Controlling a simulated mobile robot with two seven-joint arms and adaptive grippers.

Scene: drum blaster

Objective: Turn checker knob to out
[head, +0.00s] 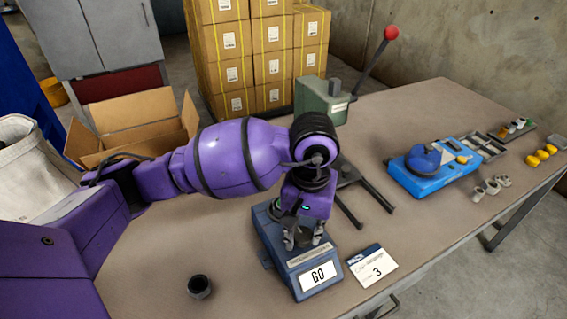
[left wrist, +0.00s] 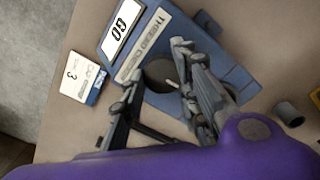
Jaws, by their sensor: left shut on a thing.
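The blue checker box (head: 268,235) sits on the workbench, with a white display (head: 318,276) reading "GO" on its sloped front. In the left wrist view the checker (left wrist: 225,65) shows a label strip beside the display (left wrist: 122,30). The dark round knob (left wrist: 160,72) is on the checker's top, partly hidden by my fingers. My left gripper (head: 304,238) points down over the checker, its fingers on either side of the knob and shut on it. The same gripper shows in the wrist view (left wrist: 158,85). The knob's pointing direction is hard to make out. My right gripper is not in view.
A card marked 3 (head: 372,265) lies right of the checker, and a small dark cup (head: 199,287) stands to its left. A green press with a red-knobbed lever (head: 322,100) stands behind. A blue fixture (head: 432,175) and small parts are farther right on the bench (head: 440,115).

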